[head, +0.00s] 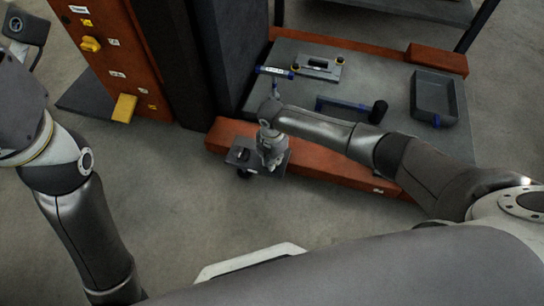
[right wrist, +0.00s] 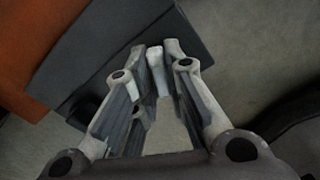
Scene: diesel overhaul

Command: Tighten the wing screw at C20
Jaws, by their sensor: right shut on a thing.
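My right gripper (head: 270,160) reaches down to a small dark plate (head: 281,168) in front of the orange frame in the head view. In the right wrist view its fingers (right wrist: 155,60) are closed around a narrow light grey piece (right wrist: 155,68), which stands in front of the dark plate (right wrist: 120,50). This piece appears to be the wing screw; its wings and the C20 mark cannot be made out. In the head view the gripper hides it. My left arm runs down out of the picture at the left, and its gripper does not show.
An orange cabinet (head: 150,60) with yellow fittings stands at the left. Behind my right arm, a grey work surface (head: 385,75) holds a blue-handled tool (head: 275,72), a small grey holder (head: 318,67) and a dark tray (head: 415,95). An orange beam (head: 330,172) edges it. The floor in front is clear.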

